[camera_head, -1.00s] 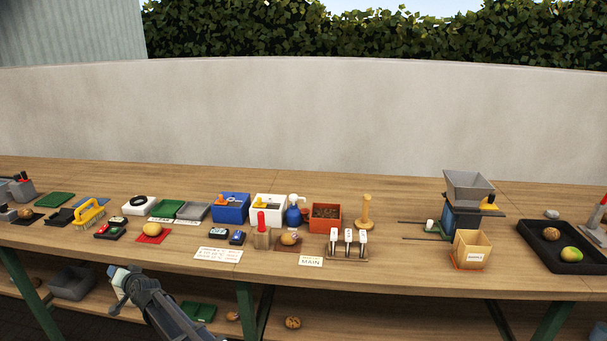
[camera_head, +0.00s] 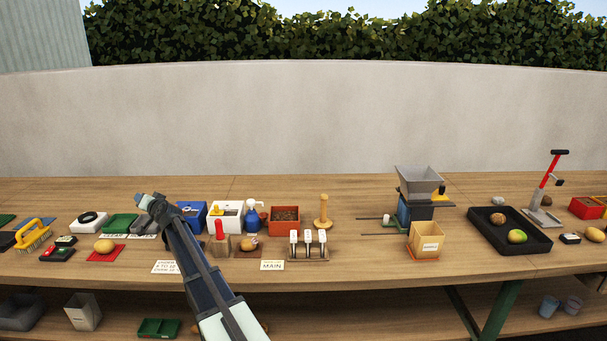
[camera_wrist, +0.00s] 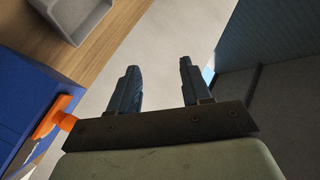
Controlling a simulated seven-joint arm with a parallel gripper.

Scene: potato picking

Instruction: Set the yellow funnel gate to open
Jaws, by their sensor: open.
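The grey funnel (camera_head: 420,180) stands on a dark blue and black body at the right middle of the bench in the head view. I cannot tell the gate's setting. A tan box (camera_head: 428,237) stands in front of the funnel. My gripper (camera_head: 140,198) is over the left part of the bench, far from the funnel. In the wrist view my gripper (camera_wrist: 160,68) has its fingers apart with nothing between them.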

